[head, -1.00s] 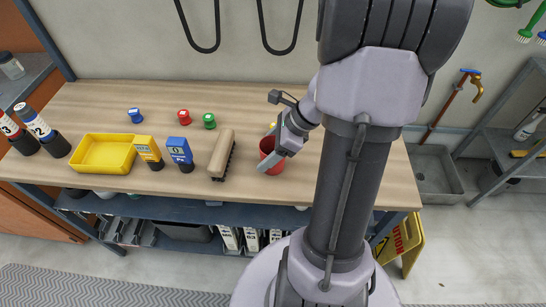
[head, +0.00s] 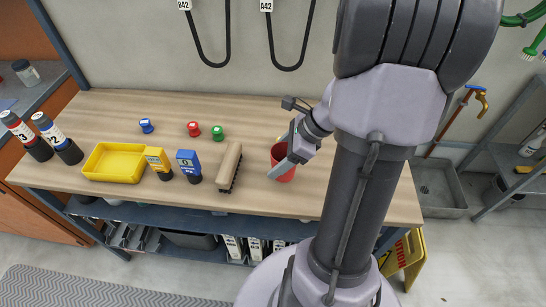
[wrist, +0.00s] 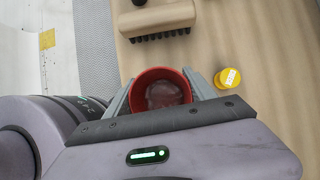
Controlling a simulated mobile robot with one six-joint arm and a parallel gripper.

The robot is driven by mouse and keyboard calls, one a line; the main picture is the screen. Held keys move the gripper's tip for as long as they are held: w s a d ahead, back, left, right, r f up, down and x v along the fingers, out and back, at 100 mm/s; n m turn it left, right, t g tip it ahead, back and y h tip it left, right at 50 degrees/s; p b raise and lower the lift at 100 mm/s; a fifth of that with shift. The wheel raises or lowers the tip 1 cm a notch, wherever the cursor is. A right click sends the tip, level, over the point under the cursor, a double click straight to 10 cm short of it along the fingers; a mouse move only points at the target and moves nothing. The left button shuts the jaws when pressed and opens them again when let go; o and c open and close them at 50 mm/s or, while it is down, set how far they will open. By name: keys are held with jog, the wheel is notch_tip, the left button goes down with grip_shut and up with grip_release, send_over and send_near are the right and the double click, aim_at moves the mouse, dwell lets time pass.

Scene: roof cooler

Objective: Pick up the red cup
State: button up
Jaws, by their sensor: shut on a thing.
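The red cup (head: 281,160) is upright at the right part of the wooden workbench (head: 120,108) in the head view. My gripper (head: 287,163) is shut on it, and one finger crosses the front of the cup. In the wrist view the cup (wrist: 161,88) sits between the two grey fingers of my gripper (wrist: 160,97), with its open top toward the camera and its inside looking empty. The cup's lower part is partly hidden by the finger. I cannot tell whether its base touches the bench.
A brush (head: 230,167) lies left of the cup. A yellow-capped item (wrist: 228,78) stands close beside the cup in the wrist view. Blue (head: 147,126), red (head: 193,129) and green (head: 218,133) small items stand farther back. A yellow tray (head: 113,178) is at the left.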

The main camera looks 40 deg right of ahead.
jog(key=s+d+p, duration=0.2)
jog(key=s+d, duration=0.1)
jog(key=s, duration=0.3)
jog(key=s+d+r+p, duration=0.1)
jog(key=s+d+p, duration=0.1)
jog(key=s+d, duration=0.2)
jog(key=s, duration=0.2)
jog(key=shift+s+d+r, duration=0.2)
jog(key=shift+s+d, duration=0.1)
